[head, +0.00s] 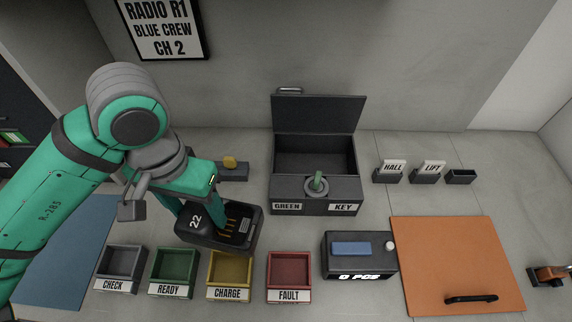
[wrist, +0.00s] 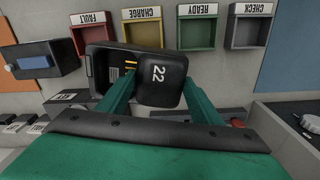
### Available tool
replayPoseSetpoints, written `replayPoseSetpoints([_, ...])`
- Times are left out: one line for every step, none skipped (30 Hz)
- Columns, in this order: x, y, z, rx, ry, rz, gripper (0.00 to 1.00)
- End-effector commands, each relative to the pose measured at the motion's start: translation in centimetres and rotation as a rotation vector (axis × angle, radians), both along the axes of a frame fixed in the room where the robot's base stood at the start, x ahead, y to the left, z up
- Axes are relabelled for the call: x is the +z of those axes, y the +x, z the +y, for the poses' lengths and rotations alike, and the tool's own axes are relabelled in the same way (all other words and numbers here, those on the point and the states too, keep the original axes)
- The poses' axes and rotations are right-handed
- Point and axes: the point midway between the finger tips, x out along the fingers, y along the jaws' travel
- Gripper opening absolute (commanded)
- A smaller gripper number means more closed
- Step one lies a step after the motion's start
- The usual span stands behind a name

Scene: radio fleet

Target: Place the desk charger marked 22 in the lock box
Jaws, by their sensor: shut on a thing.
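The black desk charger marked 22 (head: 243,238) is held between the two green fingers of my gripper (head: 195,208), left of the lock box. In the wrist view the charger (wrist: 158,88) sits between the fingertips (wrist: 160,98), its number facing the camera. It appears raised above the worktop, though the gap beneath is hidden. The dark lock box (head: 350,158) stands at the back centre with its lid (head: 320,112) raised and its inside visible and empty-looking.
Grey CHECK (head: 140,262), green READY (head: 192,268), yellow CHARGE (head: 247,270) and red FAULT (head: 308,270) trays line the front. A dark device with a blue pad (head: 360,268) and an orange panel (head: 460,250) lie right. HALL (head: 390,175) and LIFT (head: 428,175) holders stand behind.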

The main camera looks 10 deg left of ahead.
Motion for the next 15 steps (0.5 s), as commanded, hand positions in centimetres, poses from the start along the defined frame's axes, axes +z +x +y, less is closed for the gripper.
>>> replayPoseSetpoints([0.1,0.8,-1.0,-0.122,0.002,-0.002,0.23])
replayPoseSetpoints([0.2,1.3,-1.6,-0.2,0.003,-0.002,0.23])
replayPoseSetpoints([0.3,1.8,-2.4,-0.302,0.004,-0.004,0.23])
replayPoseSetpoints([0.3,2.2,-3.0,-0.379,0.004,-0.004,0.23])
replayPoseSetpoints([0.4,2.6,-3.6,-0.458,0.005,-0.006,0.23])
replayPoseSetpoints([0.5,3.2,-4.5,-0.561,0.007,-0.006,0.23])
replayPoseSetpoints([0.5,3.5,-5.1,-0.639,0.008,-0.008,0.23])
replayPoseSetpoints([0.6,3.9,-5.8,-0.717,0.008,-0.009,0.23])
replayPoseSetpoints([0.7,4.4,-6.6,-0.822,0.009,-0.01,0.23])
replayPoseSetpoints([0.7,4.7,-7.3,-0.899,0.011,-0.01,0.23])
replayPoseSetpoints([0.8,5.0,-8.0,-0.976,0.011,-0.011,0.23])
replayPoseSetpoints([0.9,5.4,-8.9,-1.081,0.012,-0.012,0.23])
replayPoseSetpoints([0.9,5.7,-9.6,-1.159,0.013,-0.013,0.23])
replayPoseSetpoints([1.0,6.0,-10.3,-1.235,0.013,-0.014,0.23])
replayPoseSetpoints([1.0,6.3,-11.2,-1.339,0.014,-0.015,0.23])
